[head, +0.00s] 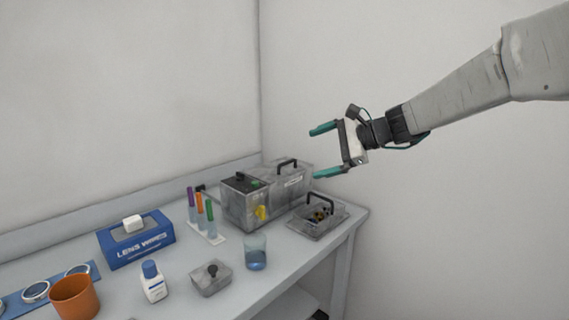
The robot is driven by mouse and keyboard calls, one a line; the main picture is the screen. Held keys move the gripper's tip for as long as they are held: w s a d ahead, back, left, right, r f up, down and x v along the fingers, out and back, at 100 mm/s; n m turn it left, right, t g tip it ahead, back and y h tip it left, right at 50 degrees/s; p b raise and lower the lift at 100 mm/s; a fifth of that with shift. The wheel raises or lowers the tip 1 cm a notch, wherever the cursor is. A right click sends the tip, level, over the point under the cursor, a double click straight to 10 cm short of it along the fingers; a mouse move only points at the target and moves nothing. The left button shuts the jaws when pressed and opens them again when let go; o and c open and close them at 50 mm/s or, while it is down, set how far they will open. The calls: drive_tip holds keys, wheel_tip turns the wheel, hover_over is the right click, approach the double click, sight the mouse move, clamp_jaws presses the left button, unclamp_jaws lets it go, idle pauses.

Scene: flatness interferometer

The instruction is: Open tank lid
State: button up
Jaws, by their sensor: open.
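A grey metal tank unit (240,208) stands at the back right of the bench. Its left part has a dark top panel with a green mark and a yellow label on the front. Its right part is covered by a grey lid (291,176) with a black arched handle (287,163) and a small pale label. The lid looks closed; the tank's inside is hidden. My gripper (318,152) is open and empty, with teal fingers pointing left. It is in the air, above and to the right of the lid in the picture, apart from it.
A grey basket (329,226) with a black handle sits at the bench's right end. In front are test tubes (199,215), a beaker (256,254), a lidded dish (211,284), a bottle (153,283), a wipes box (137,246) and an orange cup (75,299). Walls stand behind.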

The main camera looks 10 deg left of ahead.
drive_tip(key=w+a+f+m+t+y, duration=0.1)
drive_tip(key=w+a+f+m+t, duration=0.15)
drive_tip(key=w, duration=0.55)
drive_tip(key=w+a+f+m+t+y, duration=0.1)
drive_tip(key=w+a+f+m, duration=0.1)
drive_tip(key=w+f+m, duration=0.35)
drive_tip(key=m+t, duration=0.4)
drive_tip(key=m, duration=0.1)
approach(289, 163)
drive_tip(key=x, duration=0.4)
drive_tip(key=shift+w+a, duration=0.15)
drive_tip(key=shift+a, duration=0.2)
drive_tip(key=shift+w+a+m, duration=0.25)
drive_tip(key=shift+w+m, duration=0.05)
drive_tip(key=shift+x, duration=3.5)
drive_tip(key=shift+f, duration=0.1)
